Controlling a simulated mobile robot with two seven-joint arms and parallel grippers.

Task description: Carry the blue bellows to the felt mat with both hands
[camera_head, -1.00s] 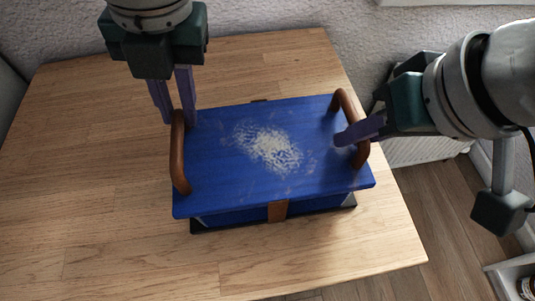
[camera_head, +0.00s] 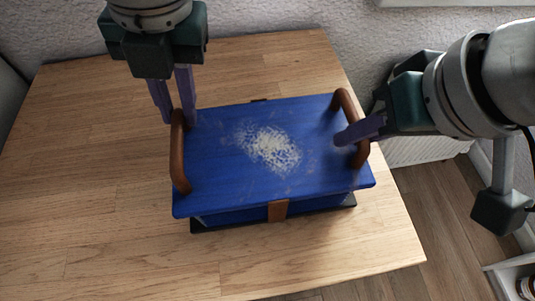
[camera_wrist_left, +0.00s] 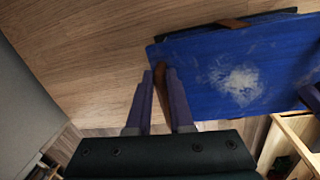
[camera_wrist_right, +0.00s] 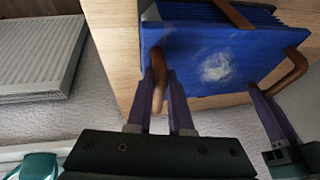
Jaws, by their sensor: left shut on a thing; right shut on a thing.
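The blue bellows (camera_head: 235,180) is a box with a worn white patch on top, a brown handle at each end and a brown strap in front. It is over the wooden table, and I cannot tell whether it touches the top. My left gripper (camera_head: 178,120) is shut on the left handle (camera_head: 180,165), near its far end. My right gripper (camera_head: 345,138) is shut on the right handle (camera_head: 345,100). The bellows also shows in the left wrist view (camera_wrist_left: 200,60) and the right wrist view (camera_wrist_right: 190,45). I see no felt mat for certain; a dark edge (camera_head: 205,227) shows under the bellows.
The wooden table (camera_head: 90,190) is clear to the left and in front. Its right edge runs close to the bellows, with the floor (camera_head: 430,230) beyond. A textured wall (camera_head: 260,20) stands behind. A white radiator (camera_wrist_right: 40,60) is near the right side.

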